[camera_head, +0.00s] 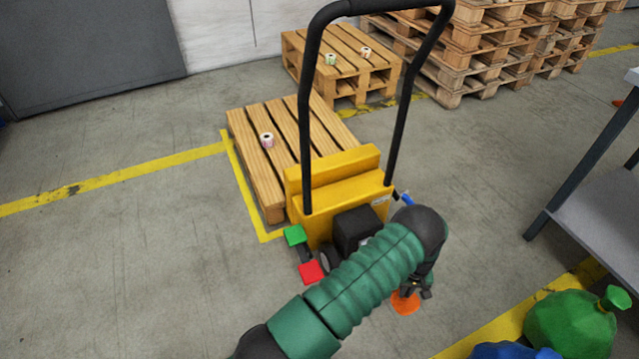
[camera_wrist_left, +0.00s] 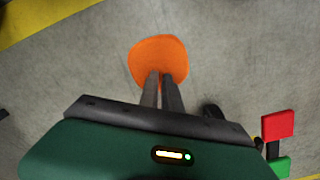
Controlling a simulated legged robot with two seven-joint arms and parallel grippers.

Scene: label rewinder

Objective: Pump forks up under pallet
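The yellow pallet jack (camera_head: 335,185) with its tall black handle (camera_head: 309,110) stands at the near end of a wooden pallet (camera_head: 262,165). Its forks are hidden, so I cannot tell their height. A green pedal (camera_head: 295,235) and a red pedal (camera_head: 311,272) stick out at its near left side. Both pedals also show at the right edge of the left wrist view, red (camera_wrist_left: 278,124) and green (camera_wrist_left: 279,167). My right gripper is out of view.
A small roll (camera_head: 267,140) sits on the near pallet. Another low pallet stack (camera_head: 345,75) and tall stacks (camera_head: 480,50) stand behind. A grey table (camera_head: 600,215) is at right, with green (camera_head: 570,325) and blue bags below. Floor left of the jack is clear.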

